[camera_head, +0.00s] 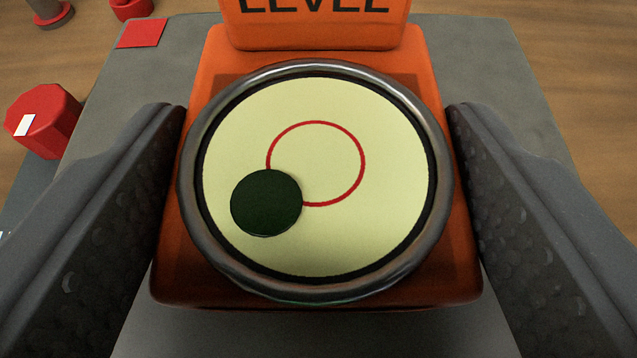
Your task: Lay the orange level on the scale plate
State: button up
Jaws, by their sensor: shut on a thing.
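The orange level (425,293) fills the middle of the view. It has a round cream dial in a metal ring, with a red circle and a dark green disc at the lower left of that circle. Its raised back part carries the word "LEVEL", cut off by the top edge. My gripper (315,200) is shut on the level, one finger on each side of it. A grey surface (470,50) lies under and behind the level. I cannot tell whether it is the scale plate, or whether the level touches it.
A red block with a white label (45,122) stands at the left. A flat red square (141,33) lies at the grey surface's upper left corner. Other red parts (130,8) are cut off at the top left. Wooden floor (580,70) shows beyond.

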jog(key=o, duration=1)
jog(key=p+v, duration=0.1)
jog(key=v, duration=1.1)
